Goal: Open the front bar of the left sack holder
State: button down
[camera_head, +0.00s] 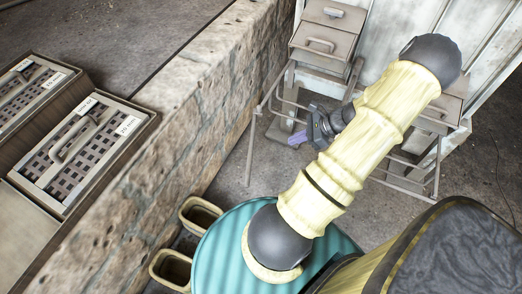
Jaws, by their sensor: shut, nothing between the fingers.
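The left sack holder (291,78) is a grey metal frame at the upper middle, below boxes with handles and against a pale wall. Thin bars (262,106) and a leg stick out from it toward the lower left; I cannot tell for sure which one is the front bar. My gripper (297,139), dark with purple fingertips, is shut and empty. In the picture it overlaps the lower part of the left frame, and its tips point left. Whether it touches a bar cannot be told. My yellow arm hides the space between the left and right holders.
A second similar frame (437,166) stands at the right, partly behind my arm. A stone wall (190,120) runs along the left, with dark grated cases (85,150) beyond it. Two open bins (200,214) stand at its foot. Concrete floor is clear left of the frame.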

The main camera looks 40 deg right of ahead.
aim_at(250, 150)
jog(key=w+r+b+x, duration=0.1)
jog(key=b+x, duration=0.1)
jog(key=x, duration=1.1)
jog(key=shift+a, duration=0.55)
jog(key=shift+w+a, duration=0.1)
jog(key=shift+w, duration=0.1)
jog(key=shift+w+a+r+p, duration=0.15)
jog(key=shift+w+a+p, duration=0.35)
jog(key=shift+w+a, duration=0.8)
jog(key=shift+w, duration=0.1)
